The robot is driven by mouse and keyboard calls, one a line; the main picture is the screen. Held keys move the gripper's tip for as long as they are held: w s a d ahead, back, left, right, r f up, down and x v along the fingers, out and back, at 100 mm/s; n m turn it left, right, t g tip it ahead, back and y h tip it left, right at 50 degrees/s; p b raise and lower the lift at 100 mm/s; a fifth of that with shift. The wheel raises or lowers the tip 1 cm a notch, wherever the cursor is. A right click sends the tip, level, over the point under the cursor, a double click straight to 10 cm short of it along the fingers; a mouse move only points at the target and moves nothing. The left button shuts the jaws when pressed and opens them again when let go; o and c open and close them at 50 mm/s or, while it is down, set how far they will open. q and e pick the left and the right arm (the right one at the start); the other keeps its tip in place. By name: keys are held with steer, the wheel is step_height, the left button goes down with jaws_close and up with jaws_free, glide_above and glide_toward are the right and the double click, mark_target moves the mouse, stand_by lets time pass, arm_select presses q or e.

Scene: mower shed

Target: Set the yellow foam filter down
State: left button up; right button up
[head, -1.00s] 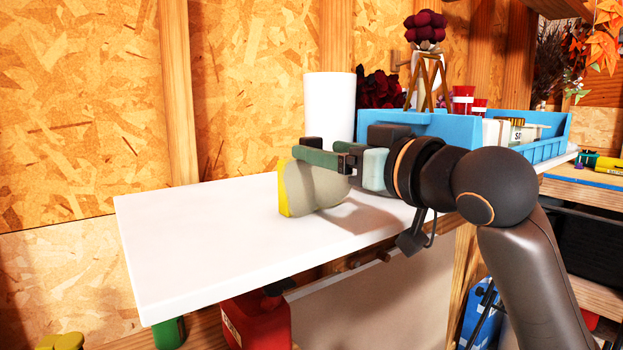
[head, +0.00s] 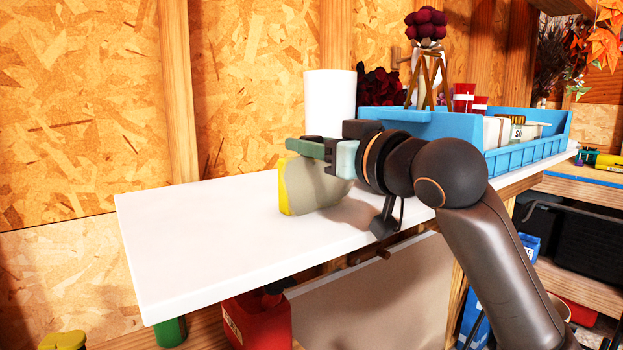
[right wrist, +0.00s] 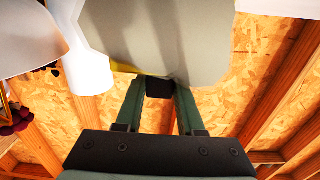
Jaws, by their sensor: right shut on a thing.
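The yellow foam filter (head: 308,188) stands upright over the white shelf top, with a yellow left edge and a pale grey-beige broad side. My right gripper (head: 312,149) has its green fingers shut on its upper part. The filter's lower edge is at or very close to the shelf surface; I cannot tell if it touches. In the right wrist view the filter's pale side (right wrist: 160,40) fills the top middle, beyond the green fingers (right wrist: 160,90) with a black piece between their tips. My left gripper is not in view.
The white shelf top (head: 190,240) is clear to the left and front. A white cylinder (head: 330,105) stands behind the filter. A blue tray (head: 530,153) with small items is at the right. A red container (head: 258,322) sits below the shelf's front edge.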

jaws_close()
stand_by(0.4)
